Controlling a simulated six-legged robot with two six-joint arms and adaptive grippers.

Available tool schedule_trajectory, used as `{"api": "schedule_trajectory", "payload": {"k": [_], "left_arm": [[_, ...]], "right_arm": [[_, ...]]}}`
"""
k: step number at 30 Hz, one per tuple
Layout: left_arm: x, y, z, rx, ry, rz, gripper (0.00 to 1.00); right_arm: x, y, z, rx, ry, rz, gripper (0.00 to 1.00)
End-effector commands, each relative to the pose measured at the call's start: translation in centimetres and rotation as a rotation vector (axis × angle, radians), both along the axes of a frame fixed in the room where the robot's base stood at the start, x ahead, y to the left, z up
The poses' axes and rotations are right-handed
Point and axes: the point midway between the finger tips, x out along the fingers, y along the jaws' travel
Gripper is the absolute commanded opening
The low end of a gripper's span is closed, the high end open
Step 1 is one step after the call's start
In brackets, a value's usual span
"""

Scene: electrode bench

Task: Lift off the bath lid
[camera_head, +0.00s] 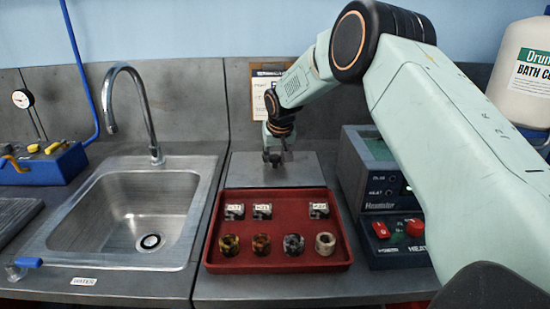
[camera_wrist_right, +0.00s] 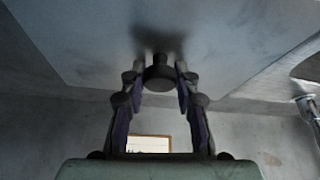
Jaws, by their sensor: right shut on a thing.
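The bath lid (camera_head: 303,172) is a flat grey plate behind the red tray in the head view. It looks level; I cannot tell whether it rests on the bath or is slightly clear of it. My right gripper (camera_head: 274,157) points down at the middle of the lid. In the right wrist view the lid (camera_wrist_right: 100,45) fills the upper part, and a dark round knob (camera_wrist_right: 160,82) stands out from it. My right gripper's fingers (camera_wrist_right: 160,88) are on either side of the knob, shut on it. The bath's inside is hidden. My left gripper is not in view.
A red tray (camera_head: 275,195) with several small labelled blocks and ring-shaped pieces lies in front of the lid. A steel sink (camera_head: 110,205) with a tall tap (camera_head: 145,105) is at left. A control box (camera_head: 378,175) stands close at right, a white drum (camera_head: 522,75) behind.

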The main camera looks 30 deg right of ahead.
Motion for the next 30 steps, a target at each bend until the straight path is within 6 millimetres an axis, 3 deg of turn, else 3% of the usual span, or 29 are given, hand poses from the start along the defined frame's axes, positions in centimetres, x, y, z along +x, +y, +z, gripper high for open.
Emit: {"api": "schedule_trajectory", "payload": {"k": [30], "left_arm": [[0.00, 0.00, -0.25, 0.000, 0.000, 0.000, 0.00]], "right_arm": [[0.12, 0.00, -0.72, -0.001, -0.004, 0.000, 0.00]]}}
